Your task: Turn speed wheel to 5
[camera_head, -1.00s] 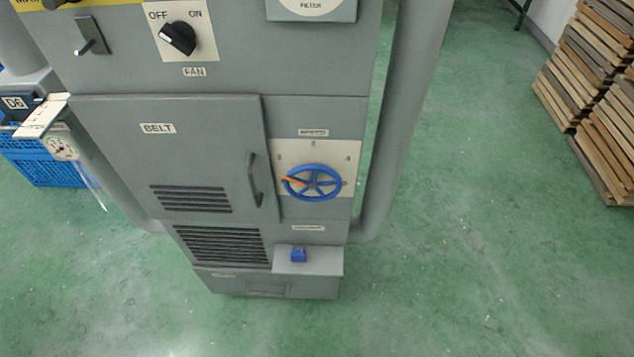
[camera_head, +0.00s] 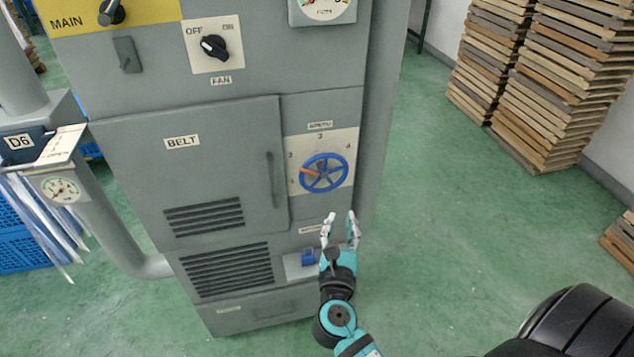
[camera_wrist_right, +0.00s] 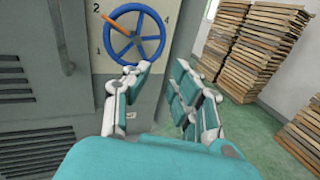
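The blue speed wheel (camera_head: 323,173) is mounted on a cream dial plate (camera_head: 347,141) on the right of the grey machine's front. The mark 5 is not readable. My right gripper (camera_head: 341,220) is open and empty, just below the wheel and apart from it. In the right wrist view the wheel (camera_wrist_right: 135,35) shows beyond the open fingers (camera_wrist_right: 160,78), near the left finger. My left gripper is not in view.
The belt door (camera_head: 225,135) with its handle (camera_head: 271,180) is left of the wheel. A small blue item (camera_head: 308,258) sits on a ledge below. Stacked wooden boards (camera_head: 545,85) stand at the right. Green floor (camera_head: 430,215) is clear between.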

